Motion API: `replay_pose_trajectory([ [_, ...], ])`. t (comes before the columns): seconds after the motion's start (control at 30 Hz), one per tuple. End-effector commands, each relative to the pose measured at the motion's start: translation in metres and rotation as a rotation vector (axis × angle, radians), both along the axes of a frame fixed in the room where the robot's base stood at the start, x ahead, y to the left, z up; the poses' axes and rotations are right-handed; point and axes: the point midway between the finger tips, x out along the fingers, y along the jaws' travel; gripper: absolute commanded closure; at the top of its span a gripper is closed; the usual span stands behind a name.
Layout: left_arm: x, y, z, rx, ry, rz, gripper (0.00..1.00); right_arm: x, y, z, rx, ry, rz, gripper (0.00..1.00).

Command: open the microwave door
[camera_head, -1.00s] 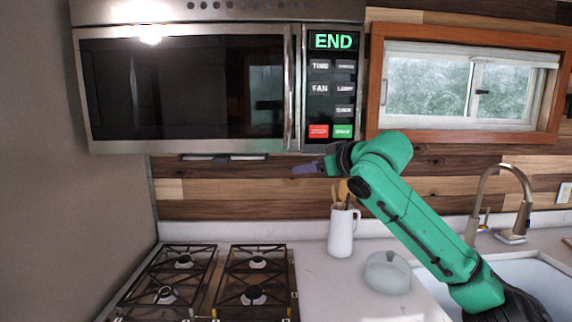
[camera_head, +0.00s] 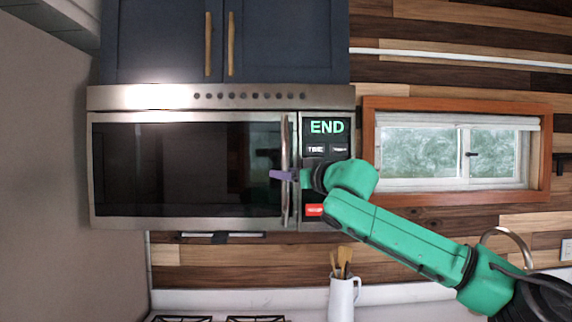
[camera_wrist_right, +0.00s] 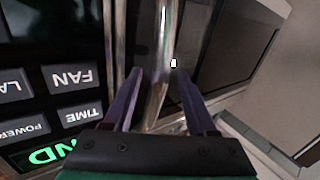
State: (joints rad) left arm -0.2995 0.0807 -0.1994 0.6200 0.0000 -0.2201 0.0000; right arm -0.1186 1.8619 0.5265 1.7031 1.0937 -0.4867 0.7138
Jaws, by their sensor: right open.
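The microwave (camera_head: 225,97) hangs under blue cabinets in the head view, with its dark-glass door (camera_head: 180,165) shut. Its vertical metal handle (camera_head: 285,140) is at the door's right edge, beside the control panel (camera_head: 326,150). My right gripper (camera_head: 281,175) is at the handle's height, in front of its middle. In the right wrist view, the handle (camera_wrist_right: 158,45) runs between the two purple fingers of the open right gripper (camera_wrist_right: 157,73). I cannot tell whether either finger touches it. My left gripper is not in view.
A framed window (camera_head: 455,155) is to the right of the microwave. Below are a white pitcher with wooden utensils (camera_head: 342,298), a stove (camera_head: 180,319) and a faucet (camera_head: 505,236). A grey wall (camera_head: 50,190) stands close on the left.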

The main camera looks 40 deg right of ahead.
Motion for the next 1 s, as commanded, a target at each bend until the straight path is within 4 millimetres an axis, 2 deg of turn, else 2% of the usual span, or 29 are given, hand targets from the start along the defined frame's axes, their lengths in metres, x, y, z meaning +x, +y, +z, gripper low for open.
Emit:
replay_pose_trajectory([
  [0.27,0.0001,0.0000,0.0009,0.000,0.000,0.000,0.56,0.0043,0.0000,-0.0012,0.001,0.000,0.001,0.43],
  [0.3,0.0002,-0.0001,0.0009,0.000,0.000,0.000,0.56,0.0043,-0.0001,-0.0012,0.001,0.000,0.001,0.50],
  [0.37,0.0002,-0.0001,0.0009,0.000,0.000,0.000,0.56,0.0042,0.0000,-0.0012,0.001,0.000,0.001,0.73],
  [0.43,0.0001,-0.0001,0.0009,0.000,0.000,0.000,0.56,0.0041,-0.0001,-0.0011,0.001,0.000,0.001,1.00],
  [1.0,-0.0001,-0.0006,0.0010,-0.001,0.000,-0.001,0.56,0.0037,-0.0004,-0.0003,-0.001,-0.001,0.000,1.00],
])
